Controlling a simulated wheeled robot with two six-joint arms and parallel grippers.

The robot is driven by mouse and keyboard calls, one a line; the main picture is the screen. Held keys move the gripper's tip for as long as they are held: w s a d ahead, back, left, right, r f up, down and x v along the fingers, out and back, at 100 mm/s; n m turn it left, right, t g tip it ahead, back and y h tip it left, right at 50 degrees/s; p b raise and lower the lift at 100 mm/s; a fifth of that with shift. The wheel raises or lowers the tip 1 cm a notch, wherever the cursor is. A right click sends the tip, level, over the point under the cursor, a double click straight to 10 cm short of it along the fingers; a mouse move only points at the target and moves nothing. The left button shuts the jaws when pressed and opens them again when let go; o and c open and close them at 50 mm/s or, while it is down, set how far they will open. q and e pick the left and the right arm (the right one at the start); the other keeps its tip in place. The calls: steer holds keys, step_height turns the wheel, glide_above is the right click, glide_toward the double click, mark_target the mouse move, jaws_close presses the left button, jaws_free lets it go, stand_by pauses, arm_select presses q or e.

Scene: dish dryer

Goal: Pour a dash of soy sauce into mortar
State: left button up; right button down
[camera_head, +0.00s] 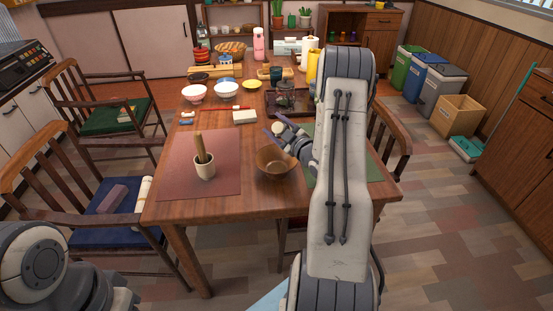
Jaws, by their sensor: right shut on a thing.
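The mortar (205,172) is a small pale cup standing upright on the reddish placemat, with a wooden pestle (199,148) leaning in it. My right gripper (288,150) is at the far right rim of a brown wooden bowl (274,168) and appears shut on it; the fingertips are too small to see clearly. The bowl is to the right of the mortar, and I cannot tell whether it is lifted or what is in it. A dark bottle with red (202,51) stands at the table's far left; I cannot tell whether it holds soy sauce. My left gripper is not in view.
The reddish placemat (172,178) has free room around the mortar. Several bowls, a white block (244,116), a pink bottle (258,43) and a yellow bottle (313,67) are farther back on the wooden table (256,205). Chairs flank the table.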

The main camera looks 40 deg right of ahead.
steer(key=shift+r+n+t+b, duration=0.4)
steer(key=shift+n+b, duration=0.2)
steer(key=shift+b, duration=0.15)
stand_by(1.4)
steer(key=shift+f+n+t+y+b, duration=0.3)
steer(key=shift+n+t+b, duration=0.2)
steer(key=shift+n+b, duration=0.55)
stand_by(1.5)
steer(key=shift+r+b, duration=0.1)
steer(key=shift+b, duration=0.2)
stand_by(0.4)
